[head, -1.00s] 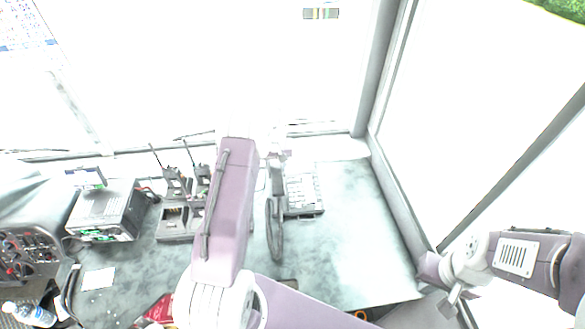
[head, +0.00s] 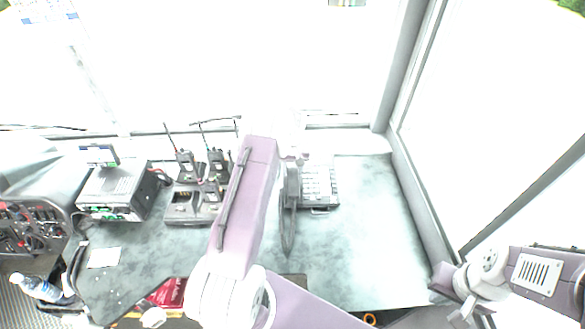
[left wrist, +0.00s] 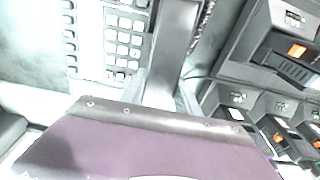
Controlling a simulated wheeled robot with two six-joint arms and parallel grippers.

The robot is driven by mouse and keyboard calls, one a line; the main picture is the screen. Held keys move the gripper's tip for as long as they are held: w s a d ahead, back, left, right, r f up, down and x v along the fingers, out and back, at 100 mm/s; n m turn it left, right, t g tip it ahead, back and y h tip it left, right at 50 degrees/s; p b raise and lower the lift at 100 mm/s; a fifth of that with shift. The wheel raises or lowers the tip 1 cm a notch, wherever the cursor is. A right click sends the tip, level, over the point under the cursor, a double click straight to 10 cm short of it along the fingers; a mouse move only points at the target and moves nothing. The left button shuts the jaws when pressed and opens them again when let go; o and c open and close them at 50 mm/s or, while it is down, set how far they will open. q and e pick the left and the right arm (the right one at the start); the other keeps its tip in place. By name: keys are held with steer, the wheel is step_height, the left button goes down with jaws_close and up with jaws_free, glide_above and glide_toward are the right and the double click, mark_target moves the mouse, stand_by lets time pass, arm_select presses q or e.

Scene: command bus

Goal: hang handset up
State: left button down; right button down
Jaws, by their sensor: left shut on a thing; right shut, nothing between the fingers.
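The grey handset (head: 292,182) is upright in the head view, along the left edge of the phone base (head: 320,186) with its keypad. My left gripper (head: 289,160) is shut on the handset, its fingers largely hidden by my arm. In the left wrist view the handset (left wrist: 174,55) runs up from the gripper, beside the phone's keys (left wrist: 125,42). I cannot tell whether the handset touches its cradle. My right gripper (head: 471,313) is shut and empty at the lower right.
Handheld radios in a charger (head: 190,208) stand left of my left arm; chargers also show in the left wrist view (left wrist: 285,125). A radio box (head: 113,190) is further left. The grey desk (head: 365,235) is clear right of the phone. A window post (head: 415,185) borders it.

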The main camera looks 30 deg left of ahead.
stand_by(0.9)
arm_select(q)
steer(key=c, duration=0.8)
jaws_free()
steer(key=r, duration=0.6)
steer(key=s+r+b, duration=0.1)
steer(key=r, duration=0.2)
steer(key=shift+s+d, duration=0.1)
steer(key=shift+d, duration=0.3)
